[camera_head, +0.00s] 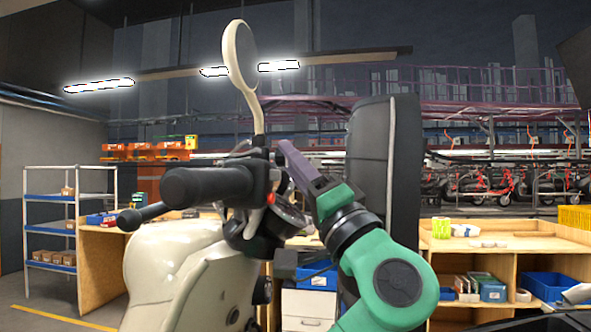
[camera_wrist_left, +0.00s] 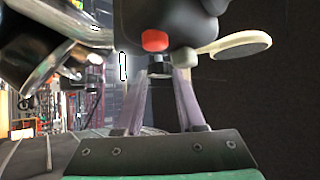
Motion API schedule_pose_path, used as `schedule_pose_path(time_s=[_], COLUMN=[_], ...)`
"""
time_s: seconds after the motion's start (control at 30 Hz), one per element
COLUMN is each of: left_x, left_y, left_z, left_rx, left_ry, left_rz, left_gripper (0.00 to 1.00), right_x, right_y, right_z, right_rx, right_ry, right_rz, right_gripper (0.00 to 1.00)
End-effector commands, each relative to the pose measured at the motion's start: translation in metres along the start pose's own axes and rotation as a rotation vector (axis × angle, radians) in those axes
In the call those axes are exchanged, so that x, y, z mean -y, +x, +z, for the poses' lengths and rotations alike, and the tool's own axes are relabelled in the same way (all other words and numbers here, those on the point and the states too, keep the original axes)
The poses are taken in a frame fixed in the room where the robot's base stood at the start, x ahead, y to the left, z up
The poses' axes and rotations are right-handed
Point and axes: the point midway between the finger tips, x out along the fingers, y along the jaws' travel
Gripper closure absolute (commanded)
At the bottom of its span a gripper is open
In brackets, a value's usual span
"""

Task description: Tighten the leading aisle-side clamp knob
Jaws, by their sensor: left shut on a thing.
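A cream scooter (camera_head: 170,262) stands in front of me with its black handlebar grip (camera_head: 208,186) and round mirror (camera_head: 240,60). My left gripper (camera_head: 284,148), with purple-grey fingers, is beside the handlebar controls, below the mirror. In the left wrist view the gripper (camera_wrist_left: 161,68) has its fingertips on either side of a small dark knob-like part (camera_wrist_left: 159,71), shut on it. This part lies under a black housing with a red button (camera_wrist_left: 154,40). I cannot tell whether it is the clamp knob. My right gripper is out of view.
The black scooter seat (camera_head: 388,165) rises close to the right of my left gripper. A blue-shelved rack (camera_head: 52,228) stands at the left. Wooden benches (camera_head: 520,246) with blue bins are behind at the right.

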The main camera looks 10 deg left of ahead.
Motion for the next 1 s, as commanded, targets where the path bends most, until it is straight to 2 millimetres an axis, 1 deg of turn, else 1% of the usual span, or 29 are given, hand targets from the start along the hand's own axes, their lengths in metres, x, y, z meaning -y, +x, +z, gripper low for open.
schedule_pose_path(time_s=[0.17,0.2,0.27,0.3,0.57,0.67,0.77,0.87,0.9,1.0], left_x=[-0.001,-0.001,-0.001,-0.001,-0.001,-0.003,-0.005,-0.007,-0.007,-0.006], left_y=[0.001,0.001,0.001,0.001,0.000,-0.008,-0.028,-0.057,-0.070,-0.100], left_z=[0.001,0.001,0.001,0.001,0.001,0.002,0.003,0.004,0.004,0.004], left_rx=[0.005,0.005,0.005,0.005,0.003,0.002,0.000,0.000,0.000,0.001], left_ry=[0.001,0.001,0.001,0.001,0.001,0.001,0.000,-0.002,-0.003,-0.003], left_rz=[0.002,0.002,0.003,0.003,0.003,0.003,0.005,0.005,0.006,0.006], left_gripper=[1.00,0.58,0.35,0.32,0.32,0.32,0.32,0.32,0.32,0.32], right_x=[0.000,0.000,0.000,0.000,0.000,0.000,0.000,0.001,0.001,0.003], right_y=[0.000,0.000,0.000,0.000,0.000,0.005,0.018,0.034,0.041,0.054], right_z=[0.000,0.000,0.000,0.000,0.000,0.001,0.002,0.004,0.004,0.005], right_rx=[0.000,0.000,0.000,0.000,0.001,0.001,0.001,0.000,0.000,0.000], right_ry=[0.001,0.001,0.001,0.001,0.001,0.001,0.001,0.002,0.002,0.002], right_rz=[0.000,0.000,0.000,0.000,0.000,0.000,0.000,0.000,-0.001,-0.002], right_gripper=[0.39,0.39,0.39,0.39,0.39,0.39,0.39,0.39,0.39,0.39])
